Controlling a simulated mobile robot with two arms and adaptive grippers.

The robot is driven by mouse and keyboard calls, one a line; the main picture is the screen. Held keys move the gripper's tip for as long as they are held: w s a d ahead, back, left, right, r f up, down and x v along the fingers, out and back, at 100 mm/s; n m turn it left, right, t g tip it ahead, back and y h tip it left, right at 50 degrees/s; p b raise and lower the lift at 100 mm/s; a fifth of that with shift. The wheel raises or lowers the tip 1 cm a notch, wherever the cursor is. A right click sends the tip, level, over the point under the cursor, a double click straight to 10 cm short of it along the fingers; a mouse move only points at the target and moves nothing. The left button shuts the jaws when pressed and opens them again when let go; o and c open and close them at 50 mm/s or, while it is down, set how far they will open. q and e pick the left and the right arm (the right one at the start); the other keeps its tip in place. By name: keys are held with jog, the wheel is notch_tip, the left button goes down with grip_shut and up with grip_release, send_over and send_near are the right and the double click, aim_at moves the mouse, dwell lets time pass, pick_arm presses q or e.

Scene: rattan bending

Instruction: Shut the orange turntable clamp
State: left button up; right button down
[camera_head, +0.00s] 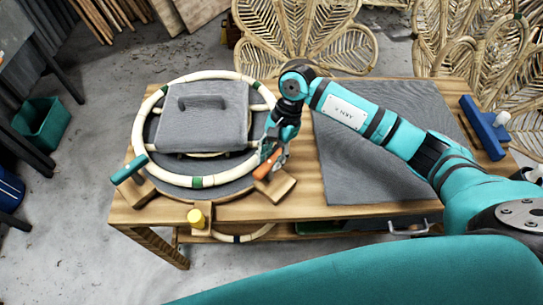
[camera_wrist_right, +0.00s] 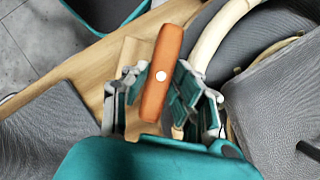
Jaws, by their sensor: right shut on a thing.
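The orange clamp (camera_head: 264,168) stands at the right front edge of the dark round turntable (camera_head: 212,193), on a wooden block. In the right wrist view its orange handle (camera_wrist_right: 162,72) lies lengthwise between my fingers. My right gripper (camera_head: 275,153) reaches down from above and is shut on this handle; its teal finger pads (camera_wrist_right: 160,88) stand on both sides. A pale rattan ring (camera_head: 141,125) with green bands lies on the turntable around a grey padded block (camera_head: 205,125). The clamp's lower end is partly hidden. My left gripper is not in view.
A teal-handled clamp (camera_head: 129,168) and a yellow-topped one (camera_head: 196,217) stand at the turntable's left and front. A grey mat (camera_head: 345,170) covers the wooden table's right part; a blue tool (camera_head: 484,128) lies beyond it. Rattan chair backs (camera_head: 300,35) stand close behind the table.

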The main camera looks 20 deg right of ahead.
jog(key=m+t+b, duration=0.1)
jog(key=m+b, duration=0.2)
jog(key=shift+s+d+f, duration=0.1)
jog(key=shift+f, duration=0.1)
jog(key=m+t+b, duration=0.1)
jog(key=m+b, duration=0.1)
jog(key=m, duration=0.1)
jog(key=m+t+b, duration=0.1)
jog(key=m, duration=0.1)
jog(key=shift+s+m+b, duration=0.2)
jog(key=shift+m+b, duration=0.2)
jog(key=m+t+b, duration=0.1)
jog(key=m+b, duration=0.1)
jog(key=m+t+b, duration=0.1)
jog(key=m+b, duration=0.1)
jog(key=m, duration=0.1)
jog(key=shift+s+a+h, duration=0.15)
jog(key=shift+a+h, duration=0.05)
jog(key=shift+h, duration=0.1)
jog(key=shift+r+m+t+h+b, duration=0.1)
jog(key=shift+m+t+h+b, duration=0.2)
jog(key=shift+m+b, duration=0.5)
jog(key=shift+r+m+t+h+b, duration=0.1)
jog(key=shift+m+t+h+b, duration=0.25)
jog(key=shift+m, duration=0.85)
jog(key=c, duration=1.1)
grip_release()
